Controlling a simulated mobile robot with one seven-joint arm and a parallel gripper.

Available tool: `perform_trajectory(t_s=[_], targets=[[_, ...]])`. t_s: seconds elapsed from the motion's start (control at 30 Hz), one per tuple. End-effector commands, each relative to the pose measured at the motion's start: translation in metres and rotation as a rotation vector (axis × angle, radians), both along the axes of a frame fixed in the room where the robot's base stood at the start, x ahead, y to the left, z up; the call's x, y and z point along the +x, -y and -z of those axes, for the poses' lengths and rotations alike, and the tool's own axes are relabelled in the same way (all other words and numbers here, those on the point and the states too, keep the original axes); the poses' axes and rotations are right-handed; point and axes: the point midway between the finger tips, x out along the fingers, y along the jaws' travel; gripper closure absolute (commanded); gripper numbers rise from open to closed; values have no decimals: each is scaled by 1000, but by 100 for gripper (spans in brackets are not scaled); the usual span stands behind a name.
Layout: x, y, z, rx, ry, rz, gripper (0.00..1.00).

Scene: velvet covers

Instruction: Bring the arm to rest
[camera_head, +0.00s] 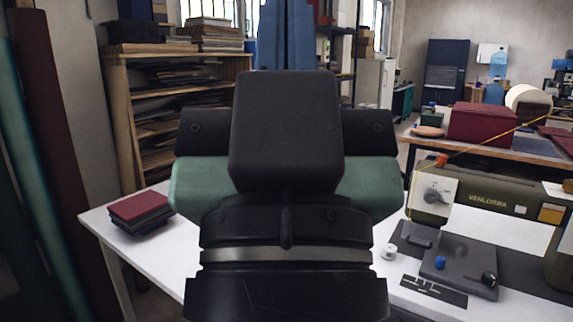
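My black arm rises up the middle of the head view, and its end, my gripper (286,132), is seen from behind. Its fingertips are hidden by its own housing, so I cannot tell whether it is open or shut. A green velvet-like thing (375,187) shows on both sides of the arm, below the gripper's dark side parts. Its middle is hidden by my arm, and I cannot tell whether it is held or touched.
A white table (118,228) carries a stack of red and dark covers (139,209) at left and a sewing machine (485,197) at right. A white spool (388,252) lies near the arm. Shelves (125,110) stand behind; fabric rolls (50,130) lean at far left.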

Motion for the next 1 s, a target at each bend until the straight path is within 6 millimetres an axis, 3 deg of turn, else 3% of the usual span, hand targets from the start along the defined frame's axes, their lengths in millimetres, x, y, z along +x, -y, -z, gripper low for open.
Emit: perform_trajectory(t_s=[0.03, 0.3, 0.5, 0.7, 1.0], targets=[[0, 0, -33, -1, -1, 1, 100], [1, 0, -117, -1, -2, 1, 100], [1, 0, -169, -2, -2, 1, 100], [1, 0, -191, -2, -2, 1, 100], [1, 0, -191, -2, -2, 1, 100]])
